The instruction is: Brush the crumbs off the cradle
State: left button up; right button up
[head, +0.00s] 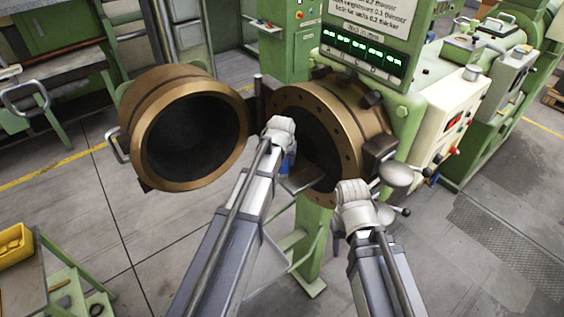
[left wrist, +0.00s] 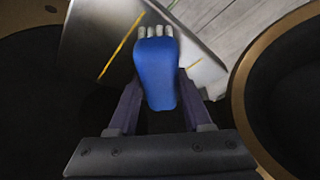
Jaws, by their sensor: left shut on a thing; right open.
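My left gripper (head: 288,158) reaches into the mouth of the bronze barrel flange. It is shut on a blue brush (left wrist: 158,75) with pale bristles (left wrist: 156,32) at its far end. The brush's blue also shows in the head view (head: 287,167). The cradle, a grey metal plate (head: 302,180), sticks out at the flange's lower edge. In the left wrist view the cradle (left wrist: 92,48) lies beneath the bristles; I cannot tell whether they touch it. A thin yellow streak (left wrist: 122,45) shows on it. My right gripper (head: 352,190) is open, lower right of the flange, its fingers mostly hidden.
The round bronze door (head: 190,183) is swung open on the left, close to my left arm. The drilled flange (head: 345,135) stands at the centre. Rounded metal handles (head: 397,173) stand near my right gripper. A green cart with a yellow bin (head: 14,245) is at lower left.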

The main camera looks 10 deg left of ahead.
pick_arm(q)
jog(key=shift+w+d+f, duration=0.1)
jog(key=shift+w+d, duration=1.2)
jog(key=shift+w, duration=0.2)
jog(key=shift+s+a, duration=0.55)
jog(key=shift+s, duration=0.2)
jog(key=shift+s+a, duration=0.55)
jog(key=shift+s, duration=0.15)
jog(key=shift+s+a+f, duration=0.1)
jog(key=shift+s+a, duration=0.05)
jog(key=shift+s, duration=0.05)
grip_shut()
jog(key=shift+s+a, duration=0.1)
jog(key=shift+s+a, duration=1.25)
jog(key=shift+s, duration=0.2)
